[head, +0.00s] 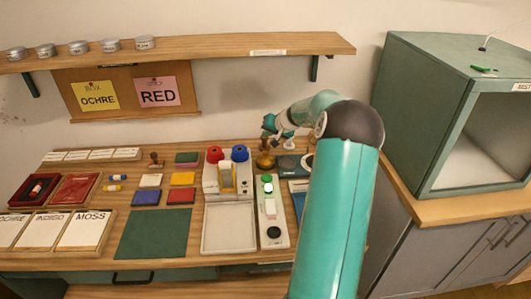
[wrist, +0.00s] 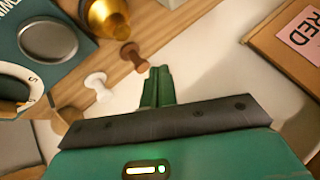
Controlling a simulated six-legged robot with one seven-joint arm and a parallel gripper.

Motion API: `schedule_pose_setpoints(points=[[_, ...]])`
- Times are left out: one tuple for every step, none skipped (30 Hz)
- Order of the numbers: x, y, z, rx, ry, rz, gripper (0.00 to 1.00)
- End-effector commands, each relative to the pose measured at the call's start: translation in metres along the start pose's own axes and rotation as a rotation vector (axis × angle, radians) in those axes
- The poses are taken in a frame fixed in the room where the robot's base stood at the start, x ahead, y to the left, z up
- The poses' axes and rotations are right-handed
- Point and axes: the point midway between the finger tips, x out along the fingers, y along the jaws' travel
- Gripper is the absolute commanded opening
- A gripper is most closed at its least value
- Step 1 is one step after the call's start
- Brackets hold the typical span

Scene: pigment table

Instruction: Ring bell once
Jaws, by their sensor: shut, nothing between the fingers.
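The bell (head: 265,161) is a small brass-gold dome near the back of the wooden table, just right of the red- and blue-topped device. A rounded gold object with a dark base, which looks like the bell, shows at the top of the wrist view (wrist: 108,14), partly cut off by the frame edge. My gripper (head: 268,124) is above and behind the bell in the head view. In the wrist view its green fingers (wrist: 158,84) are together with nothing between them, and they appear apart from the gold object.
A brown peg (wrist: 133,55) and a white peg (wrist: 98,85) are close to my fingers. A grey round plate (wrist: 48,40) is at the left. The red- and blue-topped device (head: 228,178) stands left of the bell. A shelf (head: 200,44) with several tins hangs above.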

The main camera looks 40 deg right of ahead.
Motion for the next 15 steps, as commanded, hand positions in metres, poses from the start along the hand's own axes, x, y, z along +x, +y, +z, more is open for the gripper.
schedule_pose_setpoints(points=[[0.006, 0.003, 0.004, 0.002, -0.003, -0.002, 0.00], [0.009, 0.005, 0.006, 0.002, -0.003, -0.003, 0.00], [0.013, 0.007, 0.009, 0.002, -0.002, -0.003, 0.00], [0.016, 0.009, 0.011, 0.002, -0.003, -0.003, 0.00], [0.019, 0.011, 0.014, 0.002, -0.003, -0.003, 0.00], [0.022, 0.014, 0.016, 0.003, -0.003, -0.002, 0.00], [0.025, 0.017, 0.018, 0.002, -0.002, -0.002, 0.00], [0.027, 0.018, 0.020, 0.002, -0.003, -0.002, 0.00], [0.030, 0.020, 0.022, 0.002, -0.003, -0.002, 0.00], [0.032, 0.021, 0.023, 0.002, -0.002, -0.002, 0.00], [0.034, 0.023, 0.025, 0.001, -0.002, -0.003, 0.00], [0.036, 0.024, 0.026, 0.001, -0.002, -0.002, 0.00], [0.037, 0.025, 0.027, 0.000, -0.002, -0.002, 0.00], [0.038, 0.026, 0.028, 0.000, -0.002, -0.002, 0.00], [0.039, 0.027, 0.029, 0.000, -0.001, -0.002, 0.00]])
